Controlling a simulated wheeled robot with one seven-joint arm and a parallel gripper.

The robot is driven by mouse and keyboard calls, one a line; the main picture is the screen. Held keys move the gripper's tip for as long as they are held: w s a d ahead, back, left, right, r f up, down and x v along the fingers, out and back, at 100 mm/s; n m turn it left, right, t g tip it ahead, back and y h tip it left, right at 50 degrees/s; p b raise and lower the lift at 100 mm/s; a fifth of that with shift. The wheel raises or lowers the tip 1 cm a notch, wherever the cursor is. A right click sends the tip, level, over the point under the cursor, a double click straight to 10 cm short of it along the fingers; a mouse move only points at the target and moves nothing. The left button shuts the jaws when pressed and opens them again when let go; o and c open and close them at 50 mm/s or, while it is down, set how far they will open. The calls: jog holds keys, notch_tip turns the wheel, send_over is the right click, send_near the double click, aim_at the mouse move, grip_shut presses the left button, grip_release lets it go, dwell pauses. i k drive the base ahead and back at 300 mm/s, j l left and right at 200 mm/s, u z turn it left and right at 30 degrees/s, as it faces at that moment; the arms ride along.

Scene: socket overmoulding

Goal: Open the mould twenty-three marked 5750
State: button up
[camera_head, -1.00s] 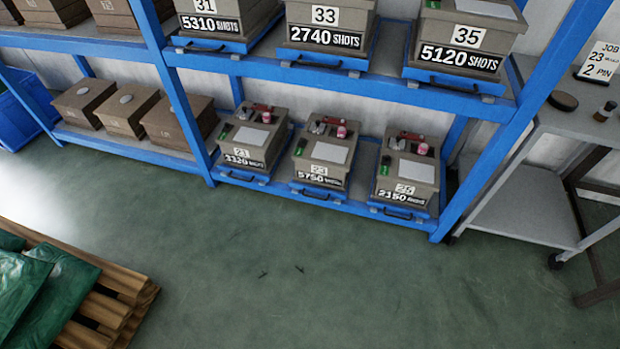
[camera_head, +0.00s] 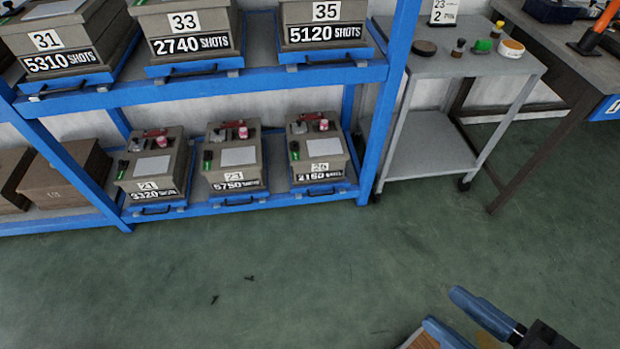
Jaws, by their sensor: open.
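The mould marked 23 and 5750 (camera_head: 234,163) is a grey-brown box in the middle of the lower shelf, on a blue slide tray (camera_head: 258,198) with a dark handle. A pale sheet, a green item and red and pink items lie on its top. It appears closed; its inside is not visible. The mould marked 3320 (camera_head: 153,168), whose number seems to be 21, stands to its left. The mould marked 2150 (camera_head: 318,152), apparently 25, stands to its right.
Moulds 31 (camera_head: 60,54), 33 (camera_head: 190,35) and 35 (camera_head: 325,25) fill the upper shelf. A grey trolley (camera_head: 440,65) stands right of the blue rack (camera_head: 375,130).

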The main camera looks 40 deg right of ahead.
aim_at(238, 169)
jog(key=i+j, duration=0.4)
jog(key=i, duration=0.15)
jog(key=i+j, duration=0.35)
jog(key=i, duration=0.25)
jog(key=i+j, duration=0.4)
jog(key=i, duration=0.15)
jog(key=i+j, duration=0.35)
jog(key=i, duration=0.25)
jog(key=k+j+u, duration=0.05)
